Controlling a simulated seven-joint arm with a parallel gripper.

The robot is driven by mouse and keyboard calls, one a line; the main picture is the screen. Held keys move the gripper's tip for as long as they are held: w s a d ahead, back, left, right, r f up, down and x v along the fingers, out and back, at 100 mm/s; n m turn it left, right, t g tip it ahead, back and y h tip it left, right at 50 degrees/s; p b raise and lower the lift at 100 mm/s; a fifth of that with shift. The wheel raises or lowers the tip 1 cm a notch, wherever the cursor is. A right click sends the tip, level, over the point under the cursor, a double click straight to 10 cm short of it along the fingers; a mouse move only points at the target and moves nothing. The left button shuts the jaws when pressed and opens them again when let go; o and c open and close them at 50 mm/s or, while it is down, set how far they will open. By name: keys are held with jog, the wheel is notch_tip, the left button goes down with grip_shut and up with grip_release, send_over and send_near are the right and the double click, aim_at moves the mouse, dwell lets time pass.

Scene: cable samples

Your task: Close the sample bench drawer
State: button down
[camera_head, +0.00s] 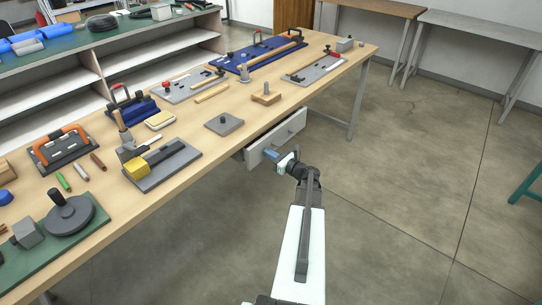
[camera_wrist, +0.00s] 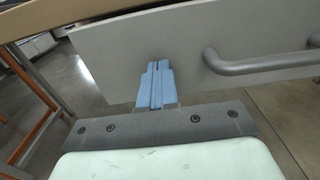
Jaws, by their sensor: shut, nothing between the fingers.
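The drawer (camera_head: 284,134) hangs under the front edge of the wooden bench and stands partly open, with a dark gap behind its pale front. In the wrist view, the drawer front (camera_wrist: 125,45) fills the upper part, and its grey bar handle (camera_wrist: 255,65) is to the right of my fingers. My gripper (camera_head: 271,155) is shut and empty at the left part of the drawer front. In the wrist view, the blue fingertips of my gripper (camera_wrist: 158,66) are together and overlap the lower part of the drawer front. I cannot tell whether they touch it.
The bench top (camera_head: 215,155) above the drawer carries several tools and sample boards, including a grey plate (camera_head: 224,123) near the front edge. A bench leg (camera_head: 358,100) stands to the right of the drawer. The floor (camera_head: 400,190) in front is clear.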

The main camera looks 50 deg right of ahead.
aim_at(261, 149)
jog(key=shift+w, duration=2.45)
jog(key=shift+w+r, duration=0.1)
jog(key=s, duration=1.5)
